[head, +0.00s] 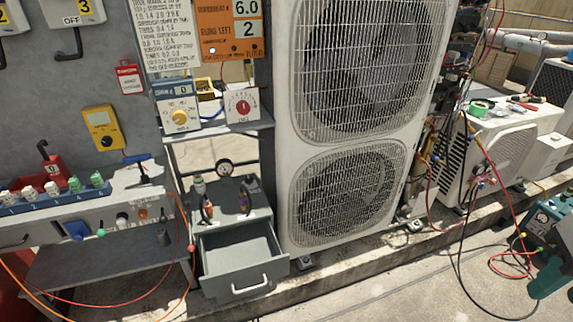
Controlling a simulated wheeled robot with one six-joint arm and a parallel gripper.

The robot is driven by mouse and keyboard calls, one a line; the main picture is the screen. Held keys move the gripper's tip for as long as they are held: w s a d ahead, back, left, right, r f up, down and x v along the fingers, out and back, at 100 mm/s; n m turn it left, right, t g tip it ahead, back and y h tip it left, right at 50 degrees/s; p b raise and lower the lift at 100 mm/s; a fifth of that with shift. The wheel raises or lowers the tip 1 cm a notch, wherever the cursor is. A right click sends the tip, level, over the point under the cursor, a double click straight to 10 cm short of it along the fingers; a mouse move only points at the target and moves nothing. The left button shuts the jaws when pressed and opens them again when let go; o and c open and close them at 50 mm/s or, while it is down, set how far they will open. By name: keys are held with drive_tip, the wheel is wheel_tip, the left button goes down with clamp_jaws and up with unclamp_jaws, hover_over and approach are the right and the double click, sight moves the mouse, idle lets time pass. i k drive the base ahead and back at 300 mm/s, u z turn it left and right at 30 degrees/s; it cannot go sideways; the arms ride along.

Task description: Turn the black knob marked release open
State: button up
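A small grey cabinet (209,243) stands left of the tall condenser, with a pressure gauge (224,167) and several small fittings on its top. A dark knob-like part (251,182) sits at the right of that top. It may be the black release knob, but I cannot read any marking on it or tell its position. The cabinet's drawer (240,283) is pulled out and looks empty. My gripper is not recognisable in the head view.
The tall condenser (284,205) stands right beside the cabinet. A workbench (65,222) with a row of valves is at the left. Red and orange hoses (150,303) hang at lower left. A teal machine (543,218) stands at lower right. The front floor is mostly clear.

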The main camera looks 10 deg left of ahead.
sight(248, 180)
drive_tip(key=z, duration=0.05)
drive_tip(key=i, duration=0.8)
drive_tip(key=u, duration=0.8)
drive_tip(key=i, duration=0.7)
drive_tip(key=u, duration=0.7)
